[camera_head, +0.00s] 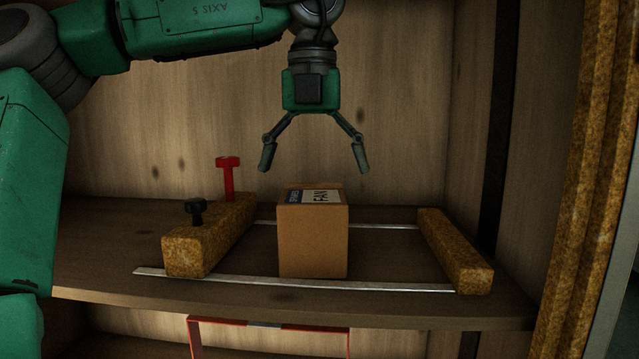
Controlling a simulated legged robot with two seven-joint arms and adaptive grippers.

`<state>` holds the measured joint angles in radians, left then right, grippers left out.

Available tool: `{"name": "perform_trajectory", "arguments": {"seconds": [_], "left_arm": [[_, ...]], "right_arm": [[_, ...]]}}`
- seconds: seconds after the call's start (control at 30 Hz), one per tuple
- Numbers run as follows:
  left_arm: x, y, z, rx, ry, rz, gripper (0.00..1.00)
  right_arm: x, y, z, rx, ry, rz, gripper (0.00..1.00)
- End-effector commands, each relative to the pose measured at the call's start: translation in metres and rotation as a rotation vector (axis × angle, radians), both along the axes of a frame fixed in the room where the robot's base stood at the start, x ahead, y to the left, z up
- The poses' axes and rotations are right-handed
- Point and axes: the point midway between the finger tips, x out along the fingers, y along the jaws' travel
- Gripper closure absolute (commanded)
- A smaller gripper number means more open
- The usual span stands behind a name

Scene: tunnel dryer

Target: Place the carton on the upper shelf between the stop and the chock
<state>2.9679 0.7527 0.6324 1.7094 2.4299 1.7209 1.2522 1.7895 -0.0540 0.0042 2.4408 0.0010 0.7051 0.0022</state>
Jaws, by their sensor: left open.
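The brown carton (313,240) stands upright on the upper shelf (110,250), with a white and blue label on its top. A speckled brown bar with a red handle and a black knob (205,240) lies to its left, with a gap. A plain speckled brown bar (455,250) lies to its right, with a wider gap. I cannot tell which bar is the stop and which the chock. My left gripper (314,165) is open and empty, pointing down just above the carton, fingers apart from it. My right gripper is not in view.
Two thin pale strips cross the shelf, one in front (380,287) and one behind. A wooden back wall (400,100) closes the shelf. A dark post and speckled uprights (585,180) stand at right. A red and white frame (270,325) shows below the shelf.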

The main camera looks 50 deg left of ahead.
Motion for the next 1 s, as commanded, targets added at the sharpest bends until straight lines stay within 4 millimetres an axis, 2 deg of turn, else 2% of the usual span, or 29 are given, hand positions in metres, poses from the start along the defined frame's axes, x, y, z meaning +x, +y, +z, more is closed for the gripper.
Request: {"name": "perform_trajectory", "arguments": {"seconds": [0.03,0.1,0.3,1.0], "left_arm": [[0.000,0.000,0.016,0.000,-0.001,0.001,0.00],[0.000,-0.002,0.029,0.002,0.001,0.001,0.00],[0.000,-0.007,0.053,0.008,0.000,0.000,0.00],[0.000,-0.004,0.055,0.004,0.000,0.000,0.00]], "right_arm": [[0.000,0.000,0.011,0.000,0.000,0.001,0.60],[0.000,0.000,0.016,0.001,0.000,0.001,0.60],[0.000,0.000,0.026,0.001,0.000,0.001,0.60],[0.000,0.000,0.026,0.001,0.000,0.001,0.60]]}}
